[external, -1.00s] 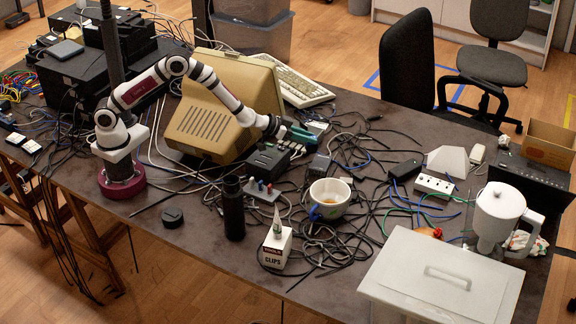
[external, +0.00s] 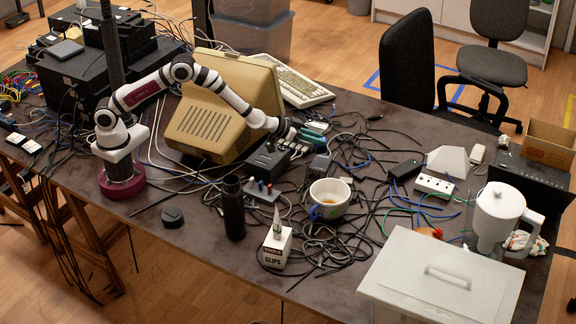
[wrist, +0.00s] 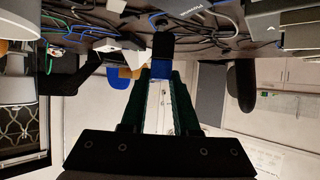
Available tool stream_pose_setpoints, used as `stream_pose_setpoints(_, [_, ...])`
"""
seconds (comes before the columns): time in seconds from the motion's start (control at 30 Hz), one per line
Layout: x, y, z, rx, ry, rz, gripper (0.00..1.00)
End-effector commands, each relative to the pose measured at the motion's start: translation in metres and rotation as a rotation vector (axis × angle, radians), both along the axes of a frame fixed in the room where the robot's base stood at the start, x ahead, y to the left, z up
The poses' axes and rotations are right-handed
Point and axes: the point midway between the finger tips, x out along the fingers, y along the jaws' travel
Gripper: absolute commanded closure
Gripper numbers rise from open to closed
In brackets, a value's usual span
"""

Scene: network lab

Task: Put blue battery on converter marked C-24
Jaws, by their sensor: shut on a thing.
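My gripper (external: 312,138) is over the middle of the table, in front of the beige monitor. In the wrist view its dark green fingers (wrist: 163,78) are shut on the blue battery (wrist: 162,68), a small block with a black part at its far end. The battery cannot be made out clearly in the external view. Small pale boxes (external: 293,147) lie under and beside the gripper. Grey boxes (wrist: 207,18) also show at the top of the wrist view. No C-24 mark can be read, so I cannot tell which is that converter.
The beige monitor (external: 212,120) stands close beside my arm. Loose cables cover much of the table.

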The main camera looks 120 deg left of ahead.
Motion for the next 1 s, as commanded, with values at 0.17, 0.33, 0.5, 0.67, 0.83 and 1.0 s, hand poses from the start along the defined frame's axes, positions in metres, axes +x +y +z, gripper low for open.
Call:
stream_pose_setpoints(0.17, [-0.002, 0.013, -0.016, -0.001, 0.001, 0.0, 1.0])
stream_pose_setpoints(0.33, [-0.001, 0.012, -0.046, 0.0, 0.001, 0.0, 1.0])
stream_pose_setpoints(0.5, [-0.001, 0.012, -0.047, 0.001, 0.0, -0.001, 1.0])
stream_pose_setpoints(0.67, [-0.001, 0.012, -0.05, 0.0, 0.0, -0.001, 0.69])
stream_pose_setpoints(0.83, [-0.001, 0.012, -0.05, 0.0, 0.0, -0.001, 0.41])
stream_pose_setpoints(1.0, [-0.001, 0.012, -0.05, 0.0, 0.0, -0.001, 0.41])
